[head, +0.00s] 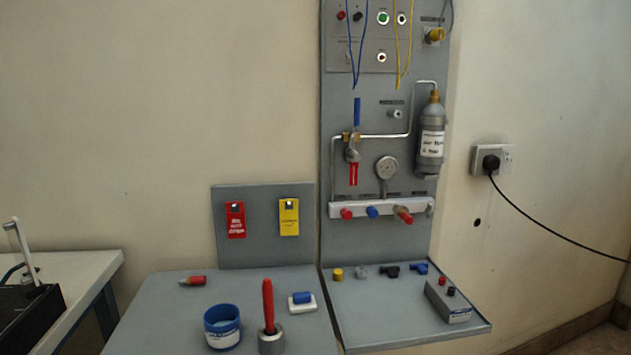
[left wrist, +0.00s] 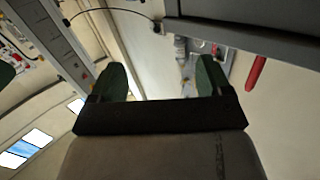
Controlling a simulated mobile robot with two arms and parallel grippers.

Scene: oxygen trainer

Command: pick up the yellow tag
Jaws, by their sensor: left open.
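The yellow tag (head: 289,217) hangs upright on a small grey panel (head: 262,253) on the wall, to the right of a red tag (head: 236,220). No gripper shows in the head view. In the left wrist view my left gripper (left wrist: 163,76) is open, with its two dark green fingers apart and nothing between them. I cannot make out the yellow tag in that view, so the gripper's distance from it cannot be told.
Below the tags, a grey table (head: 165,318) bears a blue cup (head: 222,327), a red-handled tool in a holder (head: 268,310) and a blue-topped block (head: 302,302). A tall equipment panel (head: 330,260) stands right of the tags. A black cable (head: 550,231) runs from the wall socket.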

